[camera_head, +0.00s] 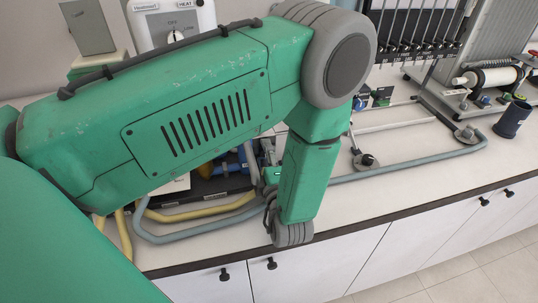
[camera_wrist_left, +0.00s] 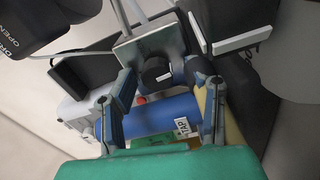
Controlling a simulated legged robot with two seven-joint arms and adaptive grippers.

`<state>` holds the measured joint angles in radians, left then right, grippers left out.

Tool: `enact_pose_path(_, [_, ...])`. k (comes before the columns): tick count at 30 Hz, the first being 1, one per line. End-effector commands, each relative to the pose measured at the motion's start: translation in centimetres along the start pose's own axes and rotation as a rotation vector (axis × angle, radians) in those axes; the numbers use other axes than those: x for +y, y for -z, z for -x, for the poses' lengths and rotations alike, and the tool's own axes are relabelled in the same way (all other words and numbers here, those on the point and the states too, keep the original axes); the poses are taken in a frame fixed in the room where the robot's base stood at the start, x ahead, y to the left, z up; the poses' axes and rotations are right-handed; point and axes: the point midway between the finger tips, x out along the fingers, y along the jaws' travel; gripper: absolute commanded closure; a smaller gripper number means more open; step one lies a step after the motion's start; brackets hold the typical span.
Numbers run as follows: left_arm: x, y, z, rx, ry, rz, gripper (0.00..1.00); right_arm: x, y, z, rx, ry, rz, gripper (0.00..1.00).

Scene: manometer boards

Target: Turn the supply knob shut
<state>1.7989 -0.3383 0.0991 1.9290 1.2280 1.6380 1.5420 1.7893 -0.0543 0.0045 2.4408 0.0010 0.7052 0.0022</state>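A black round knob (camera_wrist_left: 155,72) with a white mark sits in front of a grey metal plate (camera_wrist_left: 155,40) in the left wrist view. I cannot read a supply label on it. A blue cylinder (camera_wrist_left: 155,117) with a white "TAP" label lies below it. My left gripper (camera_wrist_left: 160,82) is open, with one finger on each side of the knob and visible gaps between. I cannot tell how far the knob is in depth. In the head view, my green left arm covers much of the bench, and blue parts (camera_head: 231,162) show below it. My right gripper is out of view.
A dark part lettered "DRAIN OPEN" (camera_wrist_left: 18,30) is at the wrist view's upper left. Yellow (camera_head: 200,213) and grey-blue hoses (camera_head: 420,163) run along the bench. A white box with a dial (camera_head: 175,35) stands behind my arm. A dark cup (camera_head: 512,119) is at right.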

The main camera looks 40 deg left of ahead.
Motion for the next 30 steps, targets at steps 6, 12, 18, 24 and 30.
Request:
enact_pose_path(6, [0.2, -0.3, 0.4, -0.003, -0.003, -0.001, 0.55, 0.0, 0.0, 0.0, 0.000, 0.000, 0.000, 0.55])
enact_pose_path(12, [0.1, -0.5, 2.0, -0.007, -0.001, -0.001, 0.55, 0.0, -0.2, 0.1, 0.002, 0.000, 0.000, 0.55])
enact_pose_path(18, [0.0, -0.3, 6.1, -0.008, 0.000, -0.002, 0.55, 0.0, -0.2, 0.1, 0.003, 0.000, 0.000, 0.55])
enact_pose_path(24, [-0.1, -0.1, 9.8, -0.003, 0.002, 0.000, 0.55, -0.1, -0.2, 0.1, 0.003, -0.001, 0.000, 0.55])
enact_pose_path(30, [-0.2, 0.0, 11.6, -0.003, 0.002, 0.001, 0.55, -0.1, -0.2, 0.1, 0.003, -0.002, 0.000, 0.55])
